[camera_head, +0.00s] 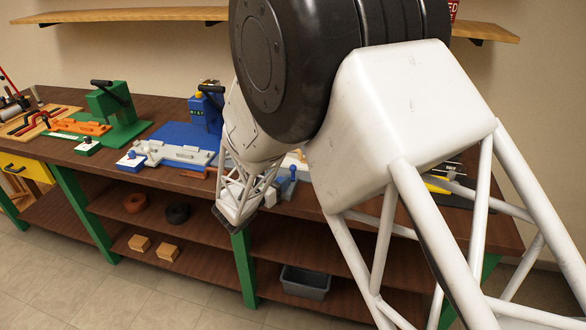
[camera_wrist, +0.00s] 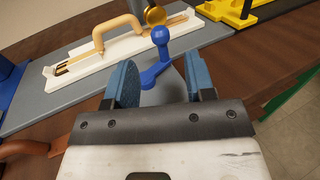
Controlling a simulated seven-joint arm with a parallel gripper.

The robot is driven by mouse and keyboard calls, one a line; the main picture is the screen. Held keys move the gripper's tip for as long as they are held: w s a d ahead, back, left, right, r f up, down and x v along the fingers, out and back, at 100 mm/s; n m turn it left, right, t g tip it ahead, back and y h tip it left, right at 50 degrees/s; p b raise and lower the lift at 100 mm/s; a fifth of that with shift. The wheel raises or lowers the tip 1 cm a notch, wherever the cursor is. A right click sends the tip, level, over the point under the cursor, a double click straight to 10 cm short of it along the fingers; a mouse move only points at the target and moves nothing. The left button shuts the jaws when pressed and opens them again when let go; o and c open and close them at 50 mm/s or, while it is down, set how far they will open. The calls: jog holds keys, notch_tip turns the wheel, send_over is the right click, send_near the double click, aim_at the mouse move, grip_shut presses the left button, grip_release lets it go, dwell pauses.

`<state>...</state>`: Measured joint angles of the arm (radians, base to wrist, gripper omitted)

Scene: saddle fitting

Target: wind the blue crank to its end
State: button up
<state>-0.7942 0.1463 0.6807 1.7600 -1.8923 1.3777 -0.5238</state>
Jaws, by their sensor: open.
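My gripper (camera_wrist: 160,74) is open, with a blue pad on each finger. The crank lies between and just beyond the fingertips in the picture. I see no clear contact, and the depth between them is hard to judge. In the head view the blue crank (camera_head: 283,186) is small at the bench's front edge, right of my gripper (camera_head: 240,216).
A white fixture with a tan handle (camera_wrist: 118,34) stands behind the crank. An orange-brown part (camera_wrist: 22,147) lies at the lower left. A yellow fixture (camera_wrist: 238,12) is at the upper right. The bench (camera_head: 150,165) also carries blue (camera_head: 180,135) and green (camera_head: 118,110) fixtures.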

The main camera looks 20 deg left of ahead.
aim_at(291, 169)
jog(key=shift+x, duration=3.8)
jog(key=c, duration=0.9)
jog(key=shift+w+n+y, duration=0.1)
jog(key=shift+n+y, duration=0.2)
jog(key=shift+y, duration=0.1)
jog(key=shift+w+a+n+t+y, duration=0.2)
jog(key=shift+n+y, duration=0.25)
jog(key=shift+y, duration=0.3)
jog(key=shift+w+d+n+t+y, duration=0.1)
jog(key=shift+n+t+y, duration=0.15)
jog(key=shift+n+y, duration=0.35)
jog(key=shift+w+a+n+t+y, duration=0.15)
jog(key=shift+n+t+y, duration=0.15)
jog(key=shift+y, duration=0.55)
jog(key=shift+w+a+n+g+y, duration=0.15)
jog(key=shift+a+n+y, duration=0.1)
jog(key=shift+n+y, duration=0.65)
jog(key=shift+w+a+n+g+y, duration=0.15)
jog(key=shift+n+y, duration=0.4)
jog(key=shift+y, duration=0.7)
jog(key=shift+w+a+n+g+y, duration=0.15)
jog(key=shift+a+n+y, duration=0.15)
jog(key=shift+n+y, duration=0.6)
jog(key=shift+y, duration=0.35)
